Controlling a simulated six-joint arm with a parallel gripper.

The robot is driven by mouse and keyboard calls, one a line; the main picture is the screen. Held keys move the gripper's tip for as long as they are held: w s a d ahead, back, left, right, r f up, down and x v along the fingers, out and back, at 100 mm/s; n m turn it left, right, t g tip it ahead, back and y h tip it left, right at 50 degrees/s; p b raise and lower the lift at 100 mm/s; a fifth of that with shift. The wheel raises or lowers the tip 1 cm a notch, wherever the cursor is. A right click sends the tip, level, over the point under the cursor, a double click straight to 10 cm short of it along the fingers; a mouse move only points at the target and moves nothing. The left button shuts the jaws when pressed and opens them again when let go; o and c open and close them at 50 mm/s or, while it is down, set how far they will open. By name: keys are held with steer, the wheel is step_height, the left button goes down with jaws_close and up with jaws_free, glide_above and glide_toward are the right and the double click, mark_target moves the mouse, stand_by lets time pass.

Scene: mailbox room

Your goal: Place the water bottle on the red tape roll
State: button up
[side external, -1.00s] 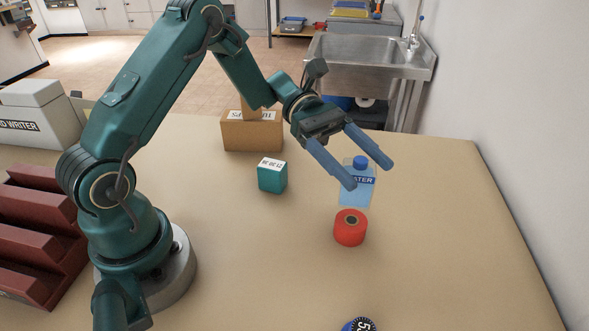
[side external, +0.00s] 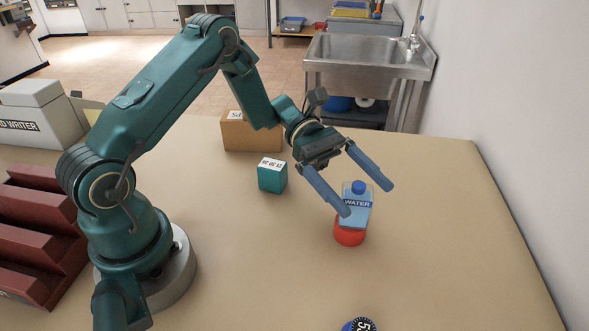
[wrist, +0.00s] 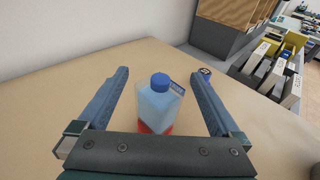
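The water bottle (side external: 356,213), clear with pale blue contents, a blue cap and a "WATER" label, stands roughly upright on the red tape roll (side external: 349,236). The bottle hides the roll's top, so I cannot tell how well it is centred. My gripper (side external: 367,200) is open, with its two blue fingers on either side of the bottle. In the wrist view the bottle (wrist: 157,107) is between the spread fingers with a gap on both sides, and red from the roll (wrist: 155,128) shows below and through it.
A teal box (side external: 272,178) and a brown carton (side external: 250,134) are to the left of the gripper. A blue and black dial-like object (side external: 359,325) is at the front edge of the picture. The table right of the roll is clear.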

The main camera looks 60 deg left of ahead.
steer(key=shift+r, duration=0.15)
steer(key=a, duration=0.4)
steer(key=a+r, duration=0.1)
steer(key=a, duration=0.1)
steer(key=shift+a, duration=0.15)
steer(key=s+a+r+m+t+y, duration=0.1)
steer(key=s+r+m+t+y, duration=0.1)
steer(key=s+m+y, duration=0.6)
steer(key=s+a+r+m+t+y, duration=0.1)
steer(key=s+r+m+t+y, duration=0.2)
steer(key=s+m+y, duration=0.4)
steer(key=r+m, duration=0.1)
steer(key=m, duration=0.2)
steer(key=shift+s+t+y, duration=0.3)
steer(key=shift+s+y, duration=0.05)
steer(key=shift+y, duration=0.05)
